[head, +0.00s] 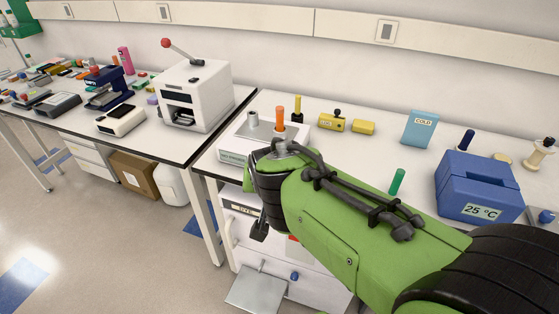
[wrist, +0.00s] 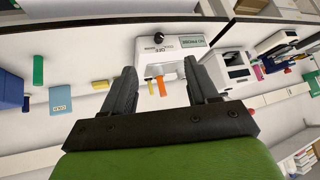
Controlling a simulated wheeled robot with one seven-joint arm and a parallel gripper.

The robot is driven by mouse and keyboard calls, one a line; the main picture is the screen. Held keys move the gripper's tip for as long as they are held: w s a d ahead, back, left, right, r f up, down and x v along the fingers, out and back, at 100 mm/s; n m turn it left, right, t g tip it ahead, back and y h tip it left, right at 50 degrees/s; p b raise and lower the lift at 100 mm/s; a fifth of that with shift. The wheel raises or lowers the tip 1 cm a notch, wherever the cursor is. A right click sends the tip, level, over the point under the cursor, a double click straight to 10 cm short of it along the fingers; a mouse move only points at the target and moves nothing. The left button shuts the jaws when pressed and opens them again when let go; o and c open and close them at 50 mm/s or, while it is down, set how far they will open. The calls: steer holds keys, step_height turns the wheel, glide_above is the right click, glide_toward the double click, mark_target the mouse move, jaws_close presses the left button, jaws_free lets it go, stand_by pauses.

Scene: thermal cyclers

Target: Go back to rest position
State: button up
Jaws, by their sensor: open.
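My green arm reaches across the front of the right bench in the head view, with my gripper (head: 261,228) at its end, pointing down by the bench's front edge. In the wrist view the two dark fingers of my gripper (wrist: 160,78) are spread apart with nothing held between them. A white device (head: 240,142) with an orange tube (head: 280,118) and a yellow tube (head: 298,108) near it stands behind the arm, partly hidden. The device (wrist: 178,52) shows beyond the fingers in the wrist view, with a black knob marked OFF.
A blue 25 °C box (head: 482,190), a green tube (head: 397,182), a light-blue COLD box (head: 420,128) and yellow blocks (head: 332,123) stand on the right bench. A white lever machine (head: 195,95) stands on the left bench. Open floor (head: 120,255) lies at lower left.

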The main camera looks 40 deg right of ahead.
steer(key=shift+s+a+r, duration=0.15)
steer(key=shift+a, duration=0.15)
steer(key=s+a+n+g+y, duration=0.1)
steer(key=s+a+n+y, duration=0.2)
steer(key=s+a+n, duration=0.4)
steer(key=s+a, duration=0.3)
steer(key=s, duration=0.3)
steer(key=shift+f+n+y, duration=0.2)
steer(key=shift+n+y, duration=0.1)
steer(key=shift+n, duration=0.1)
steer(key=shift+s, duration=0.1)
